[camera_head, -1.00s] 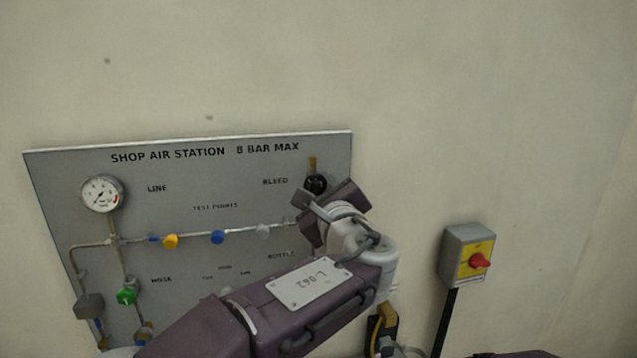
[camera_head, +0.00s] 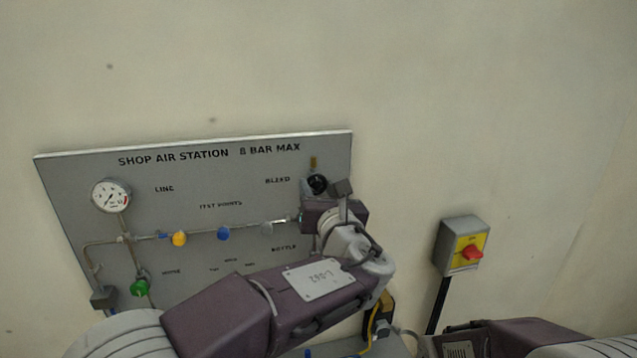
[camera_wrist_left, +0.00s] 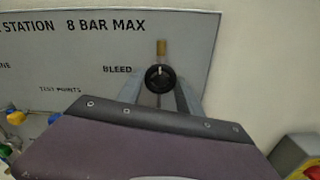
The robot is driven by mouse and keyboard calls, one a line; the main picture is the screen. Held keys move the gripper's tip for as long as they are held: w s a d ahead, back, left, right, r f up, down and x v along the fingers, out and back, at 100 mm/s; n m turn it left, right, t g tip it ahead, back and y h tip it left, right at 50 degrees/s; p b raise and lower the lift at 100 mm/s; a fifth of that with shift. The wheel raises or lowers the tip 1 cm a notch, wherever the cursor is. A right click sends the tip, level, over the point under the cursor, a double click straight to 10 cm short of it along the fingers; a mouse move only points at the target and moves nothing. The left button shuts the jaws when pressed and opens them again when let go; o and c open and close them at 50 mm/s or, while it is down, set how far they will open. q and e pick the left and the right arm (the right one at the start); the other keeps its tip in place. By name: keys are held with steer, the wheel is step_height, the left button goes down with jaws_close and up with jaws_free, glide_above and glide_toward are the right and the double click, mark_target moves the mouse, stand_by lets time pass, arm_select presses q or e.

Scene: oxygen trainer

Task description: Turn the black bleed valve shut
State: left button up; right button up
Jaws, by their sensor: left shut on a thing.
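The black bleed valve (camera_head: 317,184) is a round black knob at the upper right of the grey panel (camera_head: 110,170), beside the BLEED label. A brass stem stands above it. It also shows in the left wrist view (camera_wrist_left: 160,78), between the two grey fingers of my left gripper (camera_wrist_left: 160,92). The left gripper (camera_head: 322,190) is at the knob in the head view and is shut on it, though its fingertips are partly hidden by the wrist. My right arm (camera_head: 500,340) shows at the lower right edge; its gripper is out of view.
A pressure gauge (camera_head: 111,196) is at the panel's left. Yellow (camera_head: 180,239) and blue (camera_head: 223,233) knobs sit along a pipe, with a green knob (camera_head: 140,288) below. Bare wall lies between.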

arm_select(q)
steer(key=shift+m, duration=0.5)
steer(key=o, duration=1.4)
steer(key=shift+c, duration=0.2)
steer(key=b+v, duration=0.2)
steer(key=v, duration=0.7)
